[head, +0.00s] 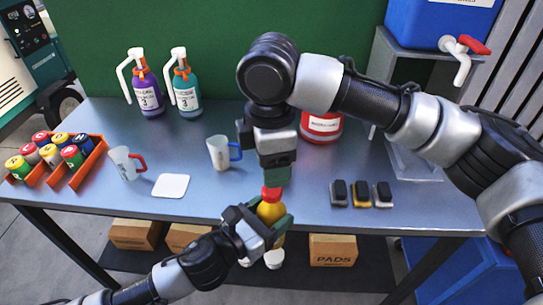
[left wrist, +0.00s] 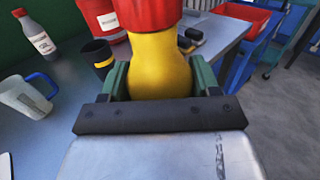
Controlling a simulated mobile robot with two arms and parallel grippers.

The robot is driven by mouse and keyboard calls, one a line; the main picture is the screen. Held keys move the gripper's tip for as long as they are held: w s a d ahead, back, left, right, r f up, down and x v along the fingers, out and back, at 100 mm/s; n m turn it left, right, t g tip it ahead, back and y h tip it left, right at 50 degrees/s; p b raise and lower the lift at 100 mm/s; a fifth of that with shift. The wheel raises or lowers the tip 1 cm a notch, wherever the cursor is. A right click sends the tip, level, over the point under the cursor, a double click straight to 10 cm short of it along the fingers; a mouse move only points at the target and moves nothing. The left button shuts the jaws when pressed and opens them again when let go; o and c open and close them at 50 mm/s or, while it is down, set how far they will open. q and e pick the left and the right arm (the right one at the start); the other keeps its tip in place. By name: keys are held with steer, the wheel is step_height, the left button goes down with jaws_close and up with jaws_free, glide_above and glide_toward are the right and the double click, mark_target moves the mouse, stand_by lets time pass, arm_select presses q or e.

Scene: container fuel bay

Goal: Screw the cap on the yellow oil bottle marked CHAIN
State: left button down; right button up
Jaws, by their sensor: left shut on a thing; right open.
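The yellow oil bottle (head: 270,212) is held at the table's front edge in my left gripper (head: 265,222). In the left wrist view the yellow bottle (left wrist: 160,68) sits between the two green fingers. A red cap (head: 271,192) is at the top of the bottle, and the red part (left wrist: 145,14) also shows in the left wrist view. I cannot tell how tightly it sits. The CHAIN marking cannot be read. My right gripper (head: 277,177) points down just above the cap, open; I cannot tell whether it touches the cap.
Two mugs (head: 220,153) (head: 124,163), a white mat (head: 171,186), an orange tray of cans (head: 93,158), two pump bottles (head: 148,92) (head: 186,90), a red tub (head: 321,128) and small dark blocks (head: 361,194) stand on the table. A blue tank (head: 440,22) is at the back right.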

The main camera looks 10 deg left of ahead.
mark_target(272, 191)
steer(key=n, duration=0.6)
steer(key=shift+r, duration=0.2)
steer(key=n, duration=0.4)
steer(key=shift+d, duration=0.1)
steer(key=shift+f, duration=3.95)
steer(key=shift+c, duration=0.2)
